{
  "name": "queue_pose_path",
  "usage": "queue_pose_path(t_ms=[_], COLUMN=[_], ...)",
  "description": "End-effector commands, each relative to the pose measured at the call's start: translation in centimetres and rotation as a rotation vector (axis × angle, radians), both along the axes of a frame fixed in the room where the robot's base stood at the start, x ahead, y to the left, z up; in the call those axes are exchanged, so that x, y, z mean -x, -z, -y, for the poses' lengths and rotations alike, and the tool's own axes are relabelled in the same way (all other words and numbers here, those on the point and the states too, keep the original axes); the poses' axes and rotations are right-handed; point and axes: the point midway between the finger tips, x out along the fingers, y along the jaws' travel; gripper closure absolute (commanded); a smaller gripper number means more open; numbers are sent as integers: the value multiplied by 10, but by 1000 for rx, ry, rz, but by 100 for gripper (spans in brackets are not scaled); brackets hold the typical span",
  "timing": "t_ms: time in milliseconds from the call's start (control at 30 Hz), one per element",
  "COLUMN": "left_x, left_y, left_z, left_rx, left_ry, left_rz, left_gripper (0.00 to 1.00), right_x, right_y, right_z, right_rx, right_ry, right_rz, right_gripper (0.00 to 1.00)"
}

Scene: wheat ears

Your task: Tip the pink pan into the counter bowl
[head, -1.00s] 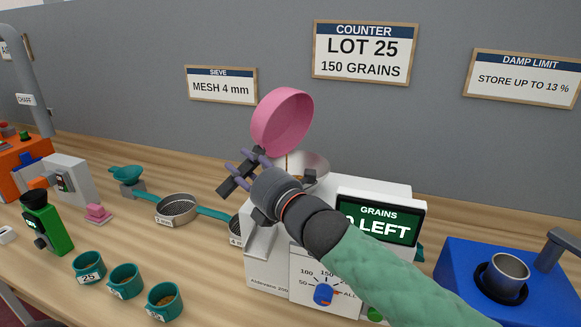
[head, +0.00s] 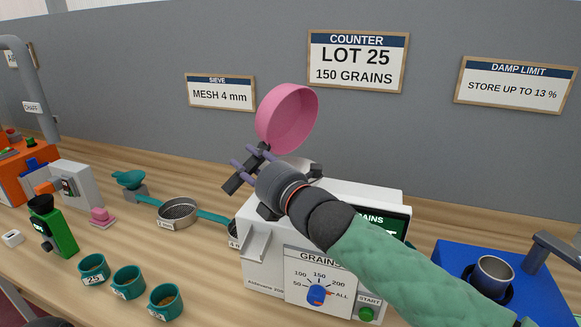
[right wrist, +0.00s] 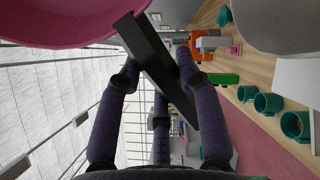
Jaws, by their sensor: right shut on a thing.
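The pink pan (head: 287,118) is held up in the air, tilted on edge, with its open side turned towards the head camera and nothing visible inside. My right gripper (head: 252,165) is shut on the pan's dark handle (head: 236,182). The right wrist view shows the handle (right wrist: 155,65) crossing between the fingers, and part of the pink pan (right wrist: 60,22). The white counter (head: 262,240) stands below, with a dial and a screen partly covered by my right arm. The counter bowl on its top is mostly hidden behind my gripper. My left gripper is not in view.
Teal cups (head: 128,282) stand at the front left. A blue machine with a metal cup (head: 495,273) stands at the right. A grey wall with signs (head: 357,62) is behind.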

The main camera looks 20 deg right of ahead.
Motion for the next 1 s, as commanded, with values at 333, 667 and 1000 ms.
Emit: queue_pose_path(t_ms=[333, 667, 1000], left_x=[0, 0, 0], left_y=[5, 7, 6], left_z=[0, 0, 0], left_rx=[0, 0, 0], left_ry=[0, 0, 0], left_rz=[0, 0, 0], left_gripper=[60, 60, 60], right_x=[0, -1, -2], right_y=[-6, -8, -12], right_z=[2, 3, 4], right_rx=[15, 22, 37], right_ry=[0, 2, 4], right_rz=[-26, -37, -63], right_gripper=[100, 100, 100])
